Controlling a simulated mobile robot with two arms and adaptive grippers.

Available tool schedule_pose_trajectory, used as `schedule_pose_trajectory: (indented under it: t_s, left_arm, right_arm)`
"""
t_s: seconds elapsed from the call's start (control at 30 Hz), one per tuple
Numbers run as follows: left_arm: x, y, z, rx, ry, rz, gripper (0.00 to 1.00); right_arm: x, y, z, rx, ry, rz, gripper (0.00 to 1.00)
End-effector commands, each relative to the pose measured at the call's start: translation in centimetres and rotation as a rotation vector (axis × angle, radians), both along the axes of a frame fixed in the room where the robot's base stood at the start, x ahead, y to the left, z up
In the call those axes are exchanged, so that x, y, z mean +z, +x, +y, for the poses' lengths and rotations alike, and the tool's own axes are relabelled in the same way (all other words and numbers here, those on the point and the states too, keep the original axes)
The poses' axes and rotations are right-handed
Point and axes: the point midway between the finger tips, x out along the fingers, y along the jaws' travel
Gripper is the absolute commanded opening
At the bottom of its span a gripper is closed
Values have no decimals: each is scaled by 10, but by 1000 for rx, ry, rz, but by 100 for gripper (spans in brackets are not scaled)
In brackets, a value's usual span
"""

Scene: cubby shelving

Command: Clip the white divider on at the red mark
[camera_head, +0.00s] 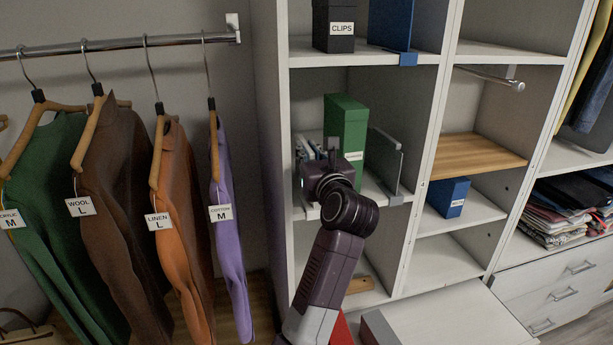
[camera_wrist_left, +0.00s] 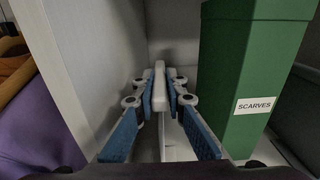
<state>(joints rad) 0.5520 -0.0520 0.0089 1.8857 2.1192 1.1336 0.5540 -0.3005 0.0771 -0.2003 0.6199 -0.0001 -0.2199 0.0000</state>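My left gripper (camera_head: 308,146) reaches into the middle-left cubby, left of the green SCARVES box (camera_head: 345,130). In the left wrist view its blue-padded fingers (camera_wrist_left: 160,92) are closed on both sides of a pale, upright slab seen edge-on, which looks like the white divider (camera_wrist_left: 160,72). The green box (camera_wrist_left: 262,70) stands upright just right of the fingers, apart from them. The cubby's left wall (camera_wrist_left: 85,60) is to the left. My wrist hides the shelf's front edge there, and I see no red mark. My right gripper is not in view.
A grey divider (camera_head: 387,160) stands right of the green box, its clip on the shelf edge. Above are the CLIPS box (camera_head: 334,28) and a blue divider (camera_head: 391,22). Hanging clothes (camera_head: 225,200) are left of the shelving. A small blue box (camera_head: 448,197) sits in the right column.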

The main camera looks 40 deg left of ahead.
Motion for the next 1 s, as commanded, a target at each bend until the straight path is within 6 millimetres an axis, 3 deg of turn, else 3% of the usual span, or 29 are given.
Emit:
schedule_pose_trajectory:
  t_s: [0.37,1.0]
  left_arm:
    - [0,-1,-2,0,1,-1,0]
    - [1,-18,-22,-1,1,-1,0]
  right_arm:
    - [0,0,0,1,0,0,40]
    - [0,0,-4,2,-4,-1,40]
